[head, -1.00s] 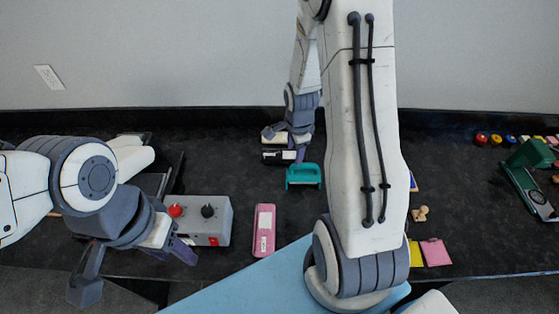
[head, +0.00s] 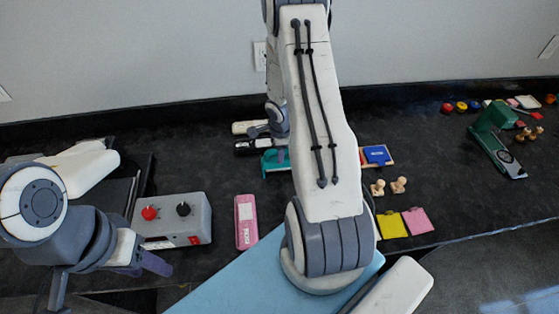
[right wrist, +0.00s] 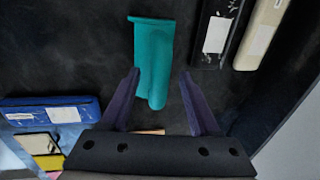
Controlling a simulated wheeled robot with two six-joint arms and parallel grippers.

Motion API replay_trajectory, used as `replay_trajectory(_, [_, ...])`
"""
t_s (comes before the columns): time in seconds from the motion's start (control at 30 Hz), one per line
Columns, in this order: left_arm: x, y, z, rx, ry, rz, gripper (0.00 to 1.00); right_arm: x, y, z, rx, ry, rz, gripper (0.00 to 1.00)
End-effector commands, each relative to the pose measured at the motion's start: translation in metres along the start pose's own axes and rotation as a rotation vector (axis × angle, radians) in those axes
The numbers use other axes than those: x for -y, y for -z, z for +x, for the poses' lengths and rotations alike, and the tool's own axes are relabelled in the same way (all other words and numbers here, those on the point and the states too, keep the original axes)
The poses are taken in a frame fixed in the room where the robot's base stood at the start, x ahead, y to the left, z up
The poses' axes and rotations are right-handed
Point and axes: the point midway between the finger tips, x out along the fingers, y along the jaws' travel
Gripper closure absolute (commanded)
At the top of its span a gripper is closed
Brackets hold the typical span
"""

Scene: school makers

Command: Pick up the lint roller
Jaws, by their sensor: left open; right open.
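No thing here is plainly a lint roller. A teal piece (head: 275,161) with a rounded long edge lies on the black bench, partly behind my right arm in the head view. In the right wrist view the teal piece (right wrist: 153,50) reaches between the fingertips of my right gripper (right wrist: 160,72), which is open; I see no grip on it. A black labelled case (right wrist: 213,34) and a cream labelled case (right wrist: 262,32) lie beside it. My left gripper (head: 112,288) is open and empty at the bench's front left.
A grey control box (head: 172,222) with red and black knobs and a pink labelled case (head: 246,222) stand left of centre. A blue pad (head: 376,154), wooden stamps (head: 399,185), yellow and pink notes (head: 418,220) and a green device (head: 495,130) lie right.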

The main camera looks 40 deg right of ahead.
Motion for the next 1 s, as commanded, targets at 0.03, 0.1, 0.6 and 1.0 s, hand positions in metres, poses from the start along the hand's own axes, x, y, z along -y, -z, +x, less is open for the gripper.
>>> replay_trajectory(0.03, [0.0005, -0.0004, 0.0073, 0.000, 0.000, 0.000, 0.50, -0.0010, -0.0003, 0.0092, 0.000, -0.001, -0.001, 0.38])
replay_trajectory(0.1, [0.0006, -0.0005, 0.0084, 0.000, 0.000, 0.000, 0.50, -0.0006, -0.0004, 0.0116, 0.000, -0.001, -0.001, 0.38])
replay_trajectory(0.6, [0.0005, -0.0003, 0.0069, 0.000, 0.000, 0.000, 0.50, 0.0000, -0.0007, 0.0103, 0.000, 0.000, -0.002, 1.00])
replay_trajectory(1.0, [-0.0001, 0.0001, -0.0009, 0.000, 0.000, 0.000, 0.50, 0.0019, -0.0010, 0.0020, 0.000, 0.001, -0.003, 1.00])
